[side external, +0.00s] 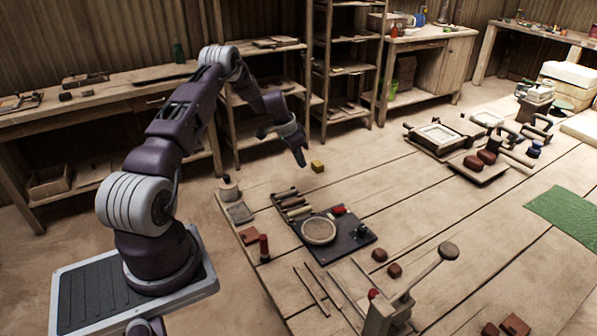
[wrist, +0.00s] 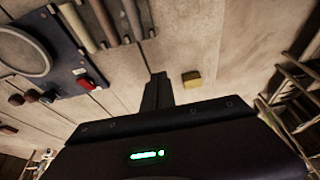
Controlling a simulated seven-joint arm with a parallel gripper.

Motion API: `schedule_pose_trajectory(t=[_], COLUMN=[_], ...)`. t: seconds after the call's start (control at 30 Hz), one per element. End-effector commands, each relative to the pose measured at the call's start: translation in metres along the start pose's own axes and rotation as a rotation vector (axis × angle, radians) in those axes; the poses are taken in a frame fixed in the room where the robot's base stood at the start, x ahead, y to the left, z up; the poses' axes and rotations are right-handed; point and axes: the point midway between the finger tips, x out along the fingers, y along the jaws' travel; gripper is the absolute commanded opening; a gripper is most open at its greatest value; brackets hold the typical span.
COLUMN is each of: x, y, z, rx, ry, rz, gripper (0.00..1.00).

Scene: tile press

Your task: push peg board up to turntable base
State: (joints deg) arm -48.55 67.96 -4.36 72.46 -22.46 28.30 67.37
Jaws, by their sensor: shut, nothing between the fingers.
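A dark flat board (side external: 346,249) lies on the plank surface and carries a pale round disc (side external: 319,231), which looks like the turntable; it also shows at the upper left of the wrist view (wrist: 66,62). Several rods (side external: 294,204) lie side by side at the board's far-left end and show at the top of the wrist view (wrist: 109,22). I cannot tell for certain which piece is the peg board. My gripper (side external: 303,162) is shut and empty, pointing down beyond the rods, beside a small yellow block (side external: 317,166). Its shut fingers show in the wrist view (wrist: 158,82).
A red piece (side external: 338,210) sits on the dark board. A dark red cylinder (side external: 264,247) stands to its left. A long lever with a round knob (side external: 448,250) rises in front. Trays (side external: 436,139) and a green mat (side external: 565,212) lie right. The planks around the yellow block are mostly clear.

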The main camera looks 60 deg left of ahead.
Motion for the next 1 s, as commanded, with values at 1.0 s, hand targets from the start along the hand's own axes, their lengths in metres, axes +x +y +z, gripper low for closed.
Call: schedule_pose_trajectory(t=[1.0], x=[0.069], y=[0.001], z=[0.039], rx=[0.0], ry=[-0.004], rz=[0.001], gripper=[0.0])
